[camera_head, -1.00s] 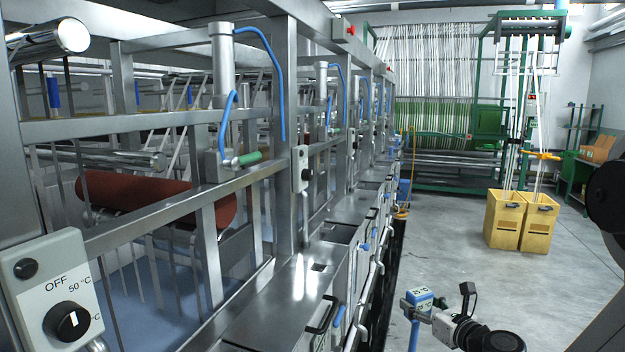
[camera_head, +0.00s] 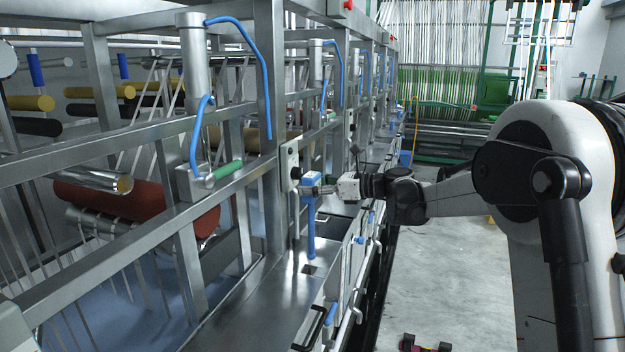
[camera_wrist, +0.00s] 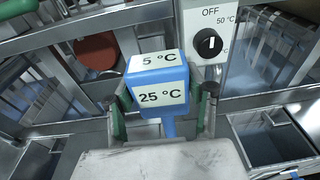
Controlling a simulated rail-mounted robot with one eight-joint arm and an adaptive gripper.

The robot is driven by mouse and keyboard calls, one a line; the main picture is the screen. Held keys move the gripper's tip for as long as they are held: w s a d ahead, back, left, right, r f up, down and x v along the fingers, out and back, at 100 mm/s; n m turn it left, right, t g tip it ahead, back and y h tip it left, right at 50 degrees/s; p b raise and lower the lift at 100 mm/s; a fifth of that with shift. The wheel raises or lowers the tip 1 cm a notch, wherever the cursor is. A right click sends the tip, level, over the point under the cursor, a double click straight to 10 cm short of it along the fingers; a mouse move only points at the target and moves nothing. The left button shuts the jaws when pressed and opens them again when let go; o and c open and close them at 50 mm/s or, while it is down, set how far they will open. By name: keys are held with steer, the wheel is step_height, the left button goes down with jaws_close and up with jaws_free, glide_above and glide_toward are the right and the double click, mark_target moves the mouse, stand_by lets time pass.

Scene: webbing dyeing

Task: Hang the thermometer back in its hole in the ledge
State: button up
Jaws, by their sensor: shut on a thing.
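The thermometer has a blue block head (camera_head: 311,182) with white labels and a blue stem hanging down. In the wrist view its head (camera_wrist: 160,92) reads 5 °C and 25 °C. My gripper (camera_head: 322,188) is shut on the head, with a finger on each side in the wrist view (camera_wrist: 163,105). The thermometer is about upright above the steel ledge (camera_head: 262,300). A small dark hole (camera_head: 309,269) shows in the ledge, just below the stem's lower end in the head view. Whether the stem is exactly over it, I cannot tell. The stem's tip is hidden in the wrist view.
A grey control box (camera_head: 289,167) with a dial is close behind the thermometer; its dial (camera_wrist: 208,43) shows in the wrist view. Steel posts and rails stand left of the ledge. An open compartment (camera_wrist: 272,140) lies right in the wrist view. A black handle (camera_head: 309,328) stands at the front.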

mark_target(309, 257)
steer(key=shift+w+a+r+g, duration=0.1)
steer(key=shift+a+r+g, duration=0.2)
steer(key=shift+a, duration=0.15)
steer(key=shift+f+b, duration=0.8)
steer(key=shift+f, duration=1.15)
steer(key=shift+f+b, duration=7.05)
steer(key=shift+f, duration=3.05)
steer(key=o, duration=1.5)
steer(key=shift+c, duration=0.2)
steer(key=shift+d, duration=0.1)
steer(key=v, duration=1.1)
steer(key=shift+s+d, duration=0.25)
steer(key=shift+d, duration=0.1)
steer(key=shift+n, duration=0.3)
